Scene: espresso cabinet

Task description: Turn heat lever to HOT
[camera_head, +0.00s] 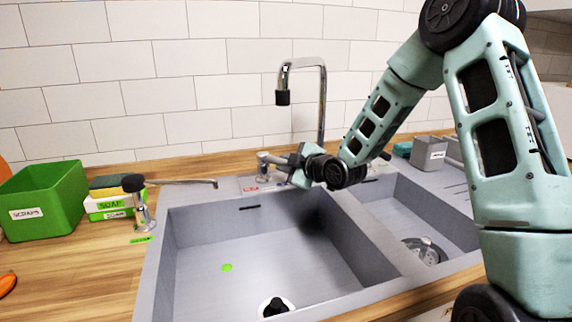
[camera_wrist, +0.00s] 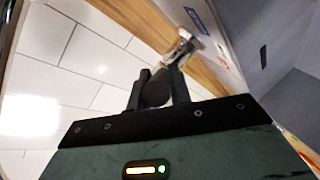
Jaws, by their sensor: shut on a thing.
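The heat lever (camera_head: 264,161) is a metal fitting at the back rim of the sink, left of the tall chrome tap (camera_head: 322,105). A small red label (camera_head: 250,189) sits on the rim by its base. My gripper (camera_head: 290,163) is at the lever's right side. In the wrist view my gripper (camera_wrist: 160,84) is shut around a dark, rounded grip (camera_wrist: 155,90), seemingly the lever's handle. The lever's metal body (camera_wrist: 182,46) shows just beyond the fingertips. Blue and red labels lie beside it. The handle is mostly hidden by my gripper in the head view.
The grey double sink (camera_head: 240,262) lies below, both basins open. A grey container (camera_head: 428,153) stands at right. The tiled wall is close behind.

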